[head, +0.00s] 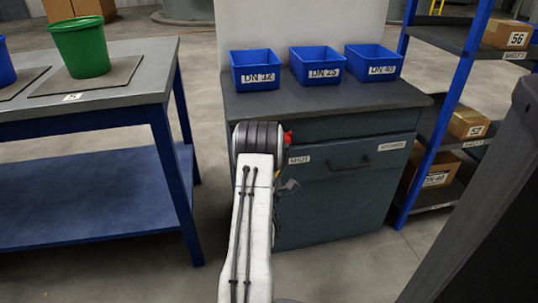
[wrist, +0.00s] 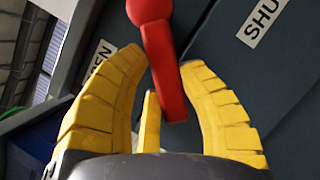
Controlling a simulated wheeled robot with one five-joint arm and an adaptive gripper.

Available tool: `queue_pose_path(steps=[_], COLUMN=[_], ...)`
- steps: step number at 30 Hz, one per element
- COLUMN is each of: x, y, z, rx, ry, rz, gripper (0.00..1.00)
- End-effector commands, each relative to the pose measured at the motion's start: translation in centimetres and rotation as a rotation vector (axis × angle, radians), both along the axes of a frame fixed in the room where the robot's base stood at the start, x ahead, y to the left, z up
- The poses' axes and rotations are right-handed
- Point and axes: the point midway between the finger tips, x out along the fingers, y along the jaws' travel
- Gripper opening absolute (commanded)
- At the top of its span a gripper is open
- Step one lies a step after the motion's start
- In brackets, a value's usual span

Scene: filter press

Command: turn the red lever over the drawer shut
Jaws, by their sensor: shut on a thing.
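The red lever (wrist: 163,65) has a round knob at its top end and stands slightly tilted between my yellow fingers in the wrist view. My gripper (wrist: 168,60) is shut on its bar, with the knob above the fingertips. The "SHU" label (wrist: 264,22) is right of the lever and the "EN" label (wrist: 101,62) is left, both partly cut off or covered.
Blue bins (head: 255,72) marked DN stand on the cabinet top (head: 325,98). A blue-framed table (head: 130,88) with a green bucket (head: 81,48) is at left. A blue shelf rack (head: 444,105) with boxes is close at right. Floor is clear between table and cabinet.

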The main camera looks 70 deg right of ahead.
Motion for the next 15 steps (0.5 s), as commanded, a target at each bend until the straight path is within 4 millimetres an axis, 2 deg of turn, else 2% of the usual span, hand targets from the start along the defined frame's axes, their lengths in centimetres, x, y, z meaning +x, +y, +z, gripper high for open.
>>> queue_pose_path(steps=[8, 9, 15], x=[-0.12, -0.12, -0.07], y=[-0.20, -0.20, -0.13], z=[0.22, 0.22, 0.13], rx=[-0.006, -0.006, -0.003], ry=[-0.004, -0.005, -0.003], rz=[-0.003, -0.002, -0.001], gripper=[0.00, 0.39, 0.57])
